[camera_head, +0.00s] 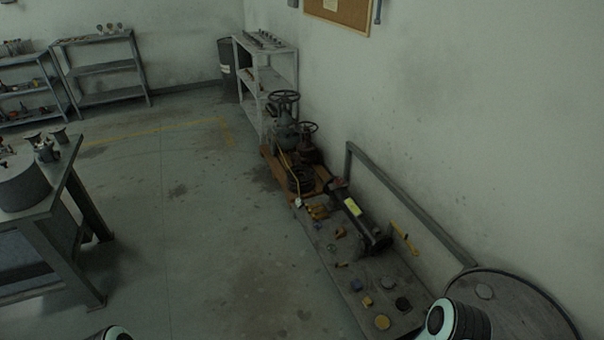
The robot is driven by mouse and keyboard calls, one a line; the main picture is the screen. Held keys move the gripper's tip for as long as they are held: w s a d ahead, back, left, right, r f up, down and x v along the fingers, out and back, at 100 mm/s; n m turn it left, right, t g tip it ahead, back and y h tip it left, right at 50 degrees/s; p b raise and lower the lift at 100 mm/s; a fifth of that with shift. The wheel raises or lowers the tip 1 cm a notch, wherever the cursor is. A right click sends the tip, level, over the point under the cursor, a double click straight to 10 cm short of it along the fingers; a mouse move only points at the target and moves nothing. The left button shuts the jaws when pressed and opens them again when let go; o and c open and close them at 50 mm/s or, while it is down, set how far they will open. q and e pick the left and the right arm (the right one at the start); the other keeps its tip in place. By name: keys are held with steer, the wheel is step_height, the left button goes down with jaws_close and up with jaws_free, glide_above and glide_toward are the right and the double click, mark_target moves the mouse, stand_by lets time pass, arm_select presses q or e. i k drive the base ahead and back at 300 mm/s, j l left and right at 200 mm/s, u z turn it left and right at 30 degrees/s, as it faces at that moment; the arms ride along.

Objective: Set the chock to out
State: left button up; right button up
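I cannot pick out the chock for certain. Small loose pieces lie on a low grey bench (316,258) along the wall, among them a yellow block (367,301), a yellow disc (382,322) and a dark round piece (403,304). A gate valve (285,130) with a dark handwheel stands on an orange-brown pallet or cart (270,165), with a smaller brown valve (308,145) beside it. Neither gripper shows; only rounded parts of my arms appear at the bottom edge, left and right.
A dark cylindrical machine (365,225) lies on the low bench. A grey metal table (62,190) stands at the left, a round drum top (515,310) at the lower right. Shelves (265,75) line the back. The floor between table and bench is clear.

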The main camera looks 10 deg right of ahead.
mark_target(341, 232)
steer(key=i+j+u, duration=0.3)
steer(key=i, duration=0.45)
steer(key=i+u, duration=0.3)
steer(key=i, duration=0.45)
steer(key=i+z, duration=0.25)
steer(key=i, duration=0.2)
steer(key=i+j+z, duration=0.2)
steer(key=i, duration=0.3)
steer(key=i+z, duration=0.25)
steer(key=i, duration=0.2)
steer(key=i+z, duration=0.25)
steer(key=z, duration=0.15)
steer(key=i+j+z, duration=0.1)
steer(key=z, duration=0.35)
steer(key=i+j+z, duration=0.2)
steer(key=z, duration=0.2)
steer(key=i, duration=0.15)
